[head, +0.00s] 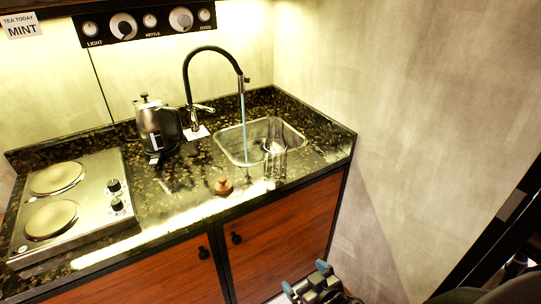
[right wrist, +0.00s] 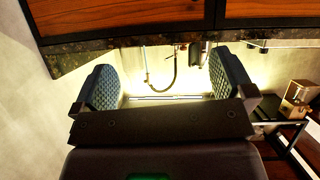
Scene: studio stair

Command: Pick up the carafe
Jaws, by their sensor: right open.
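A clear glass vessel (head: 275,160), which looks like the carafe, stands upright at the right front of the steel sink (head: 232,150). Its outline is faint, and I cannot tell whether it stands inside the basin or at its rim. My right gripper (head: 306,279) is open and empty, low in front of the cabinet and well apart from the glass vessel. Its two spread fingers also show in the right wrist view (right wrist: 165,86), with nothing between them. I cannot make out the glass vessel there. My left gripper is not in view.
A black tap (head: 211,50) arches over the sink, with a thin stream below its spout. A kettle (head: 157,128) stands left of it. A small wooden knob-like piece (head: 223,185) lies on the counter. A two-plate hob (head: 85,200) is at left; a wall bounds the right.

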